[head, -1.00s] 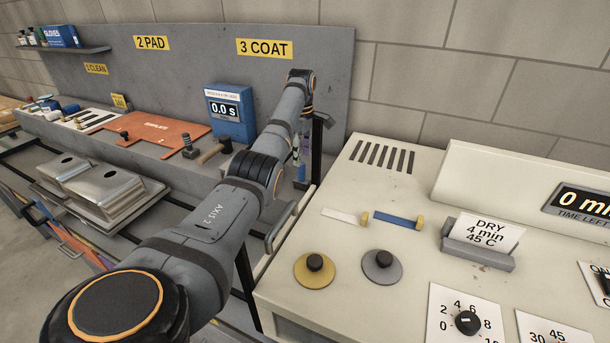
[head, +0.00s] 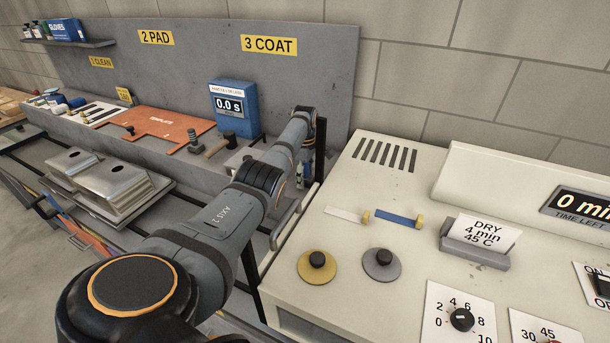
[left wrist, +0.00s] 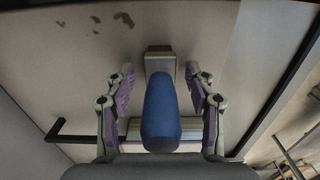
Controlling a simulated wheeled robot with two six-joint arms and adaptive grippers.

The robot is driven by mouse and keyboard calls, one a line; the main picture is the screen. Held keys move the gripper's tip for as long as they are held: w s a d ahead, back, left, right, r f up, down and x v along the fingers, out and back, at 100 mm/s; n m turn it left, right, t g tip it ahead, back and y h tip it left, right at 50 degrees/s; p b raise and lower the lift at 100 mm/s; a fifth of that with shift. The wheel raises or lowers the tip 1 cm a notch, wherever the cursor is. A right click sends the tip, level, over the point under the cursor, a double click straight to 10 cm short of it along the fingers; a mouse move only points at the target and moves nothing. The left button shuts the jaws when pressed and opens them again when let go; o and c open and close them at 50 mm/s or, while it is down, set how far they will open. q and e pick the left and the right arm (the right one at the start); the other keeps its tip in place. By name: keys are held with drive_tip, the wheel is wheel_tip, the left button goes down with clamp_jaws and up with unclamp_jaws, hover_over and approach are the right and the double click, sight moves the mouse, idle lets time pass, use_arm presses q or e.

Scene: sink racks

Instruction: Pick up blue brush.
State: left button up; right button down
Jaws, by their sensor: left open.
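A blue, rounded, handle-like thing (left wrist: 161,110), which looks like the blue brush, is in the left wrist view. It lies between the two fingers of my left gripper (left wrist: 160,72), which are apart with a gap on each side of it. A grey block (left wrist: 160,60) is at its far end, and a pale bar (left wrist: 190,128) passes behind it. In the head view my left gripper (head: 300,172) is low at the bench's right end, mostly hidden by my arm. The brush cannot be made out there. My right gripper is not in view.
A cream dryer (head: 345,215) stands right of my left arm, with a card holder (head: 475,250) and a blue strip (head: 398,219) on top. A blue timer box (head: 234,108) and an orange template (head: 165,130) are on the bench. A grey panel (head: 320,75) rises behind.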

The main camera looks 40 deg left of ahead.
use_arm(q)
drive_tip(key=shift+r, duration=0.1)
clamp_jaws()
